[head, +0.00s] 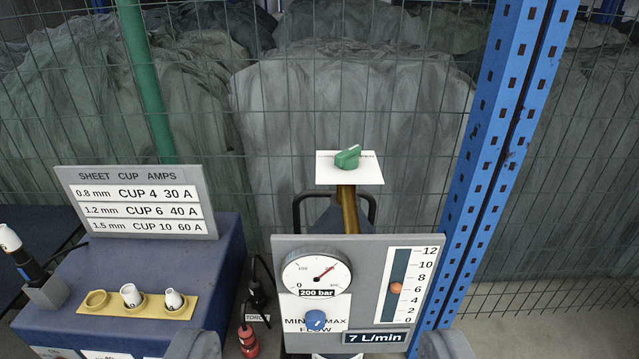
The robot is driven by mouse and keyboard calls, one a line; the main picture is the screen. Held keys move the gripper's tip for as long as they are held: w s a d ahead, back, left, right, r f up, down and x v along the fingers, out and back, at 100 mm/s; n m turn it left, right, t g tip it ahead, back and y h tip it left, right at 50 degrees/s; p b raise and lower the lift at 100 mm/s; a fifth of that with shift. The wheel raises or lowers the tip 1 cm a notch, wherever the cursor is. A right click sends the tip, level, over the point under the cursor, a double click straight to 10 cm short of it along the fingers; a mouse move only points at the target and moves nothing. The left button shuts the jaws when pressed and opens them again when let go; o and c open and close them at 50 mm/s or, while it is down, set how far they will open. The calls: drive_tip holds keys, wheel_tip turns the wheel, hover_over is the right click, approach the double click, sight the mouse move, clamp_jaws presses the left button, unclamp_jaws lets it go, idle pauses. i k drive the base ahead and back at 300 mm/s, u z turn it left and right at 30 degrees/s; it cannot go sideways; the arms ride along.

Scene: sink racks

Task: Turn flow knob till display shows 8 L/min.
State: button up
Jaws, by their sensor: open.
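The dark display (375,337) right of the knob reads 7 L/min. The orange ball (396,288) in the flow tube stands between 6 and 8 on the scale. My gripper (321,344) is open, its two grey fingers cut off by the bottom edge, one on each side of the panel's lower part. Neither finger appears to touch the knob.
A pressure gauge (317,273) above the knob reads 200 bar. A green valve handle (348,157) stands behind the panel. At left, a blue box (225,265) carries a yellow cup tray (110,307) and a sign (136,202). A blue post (490,170) rises at right.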

sight(314, 321)
drive_tip(key=u, duration=0.55)
drive_tip(key=k, duration=1.2)
drive_tip(key=z, duration=0.6)
drive_tip(key=i, duration=1)
drive_tip(key=u, duration=0.05)
